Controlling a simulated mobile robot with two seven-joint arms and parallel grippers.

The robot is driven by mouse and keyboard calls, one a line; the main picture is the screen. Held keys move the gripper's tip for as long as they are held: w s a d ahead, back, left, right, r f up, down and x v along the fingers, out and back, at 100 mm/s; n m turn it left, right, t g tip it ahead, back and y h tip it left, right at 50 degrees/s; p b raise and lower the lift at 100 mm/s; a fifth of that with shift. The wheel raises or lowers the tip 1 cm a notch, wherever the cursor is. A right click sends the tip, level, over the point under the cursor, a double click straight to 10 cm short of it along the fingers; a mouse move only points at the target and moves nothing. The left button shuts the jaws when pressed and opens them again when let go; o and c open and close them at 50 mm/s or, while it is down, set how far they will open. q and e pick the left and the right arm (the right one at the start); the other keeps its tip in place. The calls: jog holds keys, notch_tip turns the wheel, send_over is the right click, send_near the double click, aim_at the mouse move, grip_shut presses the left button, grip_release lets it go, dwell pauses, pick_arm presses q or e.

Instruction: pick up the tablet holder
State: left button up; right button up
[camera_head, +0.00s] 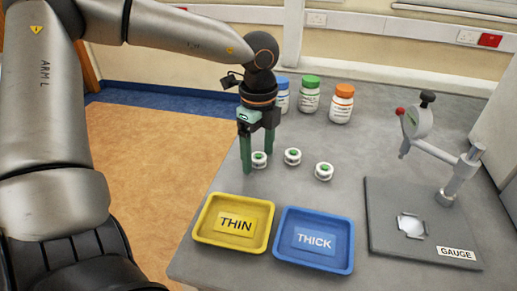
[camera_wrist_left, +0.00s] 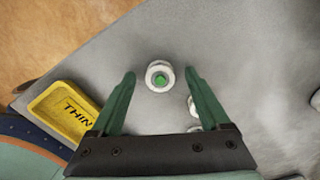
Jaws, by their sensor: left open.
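Three small white round tablet holders, each with a green centre, stand on the grey bench. The leftmost tablet holder (camera_head: 260,160) is beside the fingers of my left gripper (camera_head: 258,161). In the left wrist view this tablet holder (camera_wrist_left: 160,77) appears between the tips of the open, empty left gripper (camera_wrist_left: 160,73). I cannot tell the exact height of the fingers over it. The middle holder (camera_head: 292,156) and the right holder (camera_head: 324,171) stand to its right. My right gripper is not in view.
A yellow THIN tray (camera_head: 204,230) and a blue THICK tray (camera_head: 282,250) lie in front. A gauge (camera_head: 440,150) on a dark base stands at the right. Blue-, green- (camera_head: 310,95) and orange-capped bottles (camera_head: 341,103) stand behind. The bench's left edge is near the gripper.

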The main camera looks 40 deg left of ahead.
pick_arm(q)
jog(key=shift+c, duration=0.2)
grip_shut()
dwell(0.4)
